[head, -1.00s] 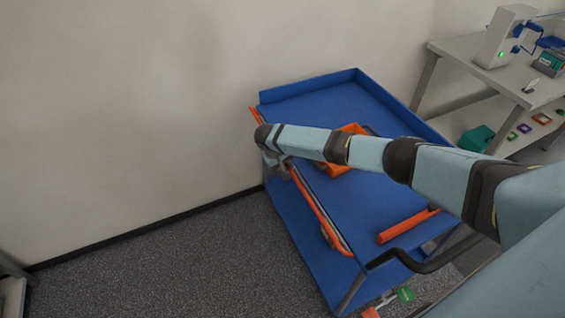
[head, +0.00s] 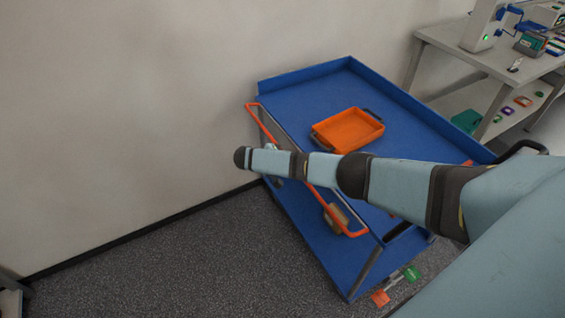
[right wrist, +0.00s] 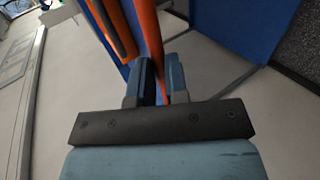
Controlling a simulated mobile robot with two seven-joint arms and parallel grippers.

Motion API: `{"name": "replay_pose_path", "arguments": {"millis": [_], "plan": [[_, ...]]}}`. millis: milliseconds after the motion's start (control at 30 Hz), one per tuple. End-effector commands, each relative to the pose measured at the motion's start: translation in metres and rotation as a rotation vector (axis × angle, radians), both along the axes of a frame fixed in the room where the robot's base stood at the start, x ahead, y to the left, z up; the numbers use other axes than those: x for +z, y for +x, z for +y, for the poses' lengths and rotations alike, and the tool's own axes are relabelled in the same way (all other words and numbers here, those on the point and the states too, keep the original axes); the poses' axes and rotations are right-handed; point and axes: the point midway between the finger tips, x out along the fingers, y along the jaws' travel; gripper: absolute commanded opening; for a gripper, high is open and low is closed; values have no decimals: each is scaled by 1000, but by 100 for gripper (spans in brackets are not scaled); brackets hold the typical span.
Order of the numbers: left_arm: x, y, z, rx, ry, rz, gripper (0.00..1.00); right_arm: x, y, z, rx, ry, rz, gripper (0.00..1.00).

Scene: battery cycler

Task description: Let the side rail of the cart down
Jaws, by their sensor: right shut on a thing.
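The cart (head: 300,88) is blue with a flat top deck. Its orange side rail (head: 356,232) runs along the cart's left side in the head view, with its far end near the wall. My right arm crosses over the cart and hides the rail's middle. In the right wrist view my right gripper (right wrist: 161,80) is shut on an orange bar of the rail (right wrist: 147,35), which passes between its fingers. A second orange bar (right wrist: 117,28) runs beside it, outside the fingers. My left gripper is not in view.
An orange tray (head: 346,132) with dark handles sits on the deck. A grey table (head: 455,47) with devices stands at the back right. The wall (head: 120,100) is close behind the cart. The floor (head: 150,270) left of the cart is clear.

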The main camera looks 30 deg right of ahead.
Motion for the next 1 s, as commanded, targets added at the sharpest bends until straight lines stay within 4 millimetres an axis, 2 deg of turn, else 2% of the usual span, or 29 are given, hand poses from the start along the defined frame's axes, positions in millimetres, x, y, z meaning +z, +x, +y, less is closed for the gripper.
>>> {"name": "replay_pose_path", "arguments": {"millis": [167,700,733,833,1000], "plan": [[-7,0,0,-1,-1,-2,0,-5,1,-1,2,-51,1,0],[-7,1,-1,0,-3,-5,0,-5,2,-2,3,-74,1,0],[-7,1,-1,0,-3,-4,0,-5,2,-2,3,-74,1,19],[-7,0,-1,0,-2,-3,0,-5,1,-2,2,-74,1,40],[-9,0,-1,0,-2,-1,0,-5,1,-2,2,-74,2,40]]}}
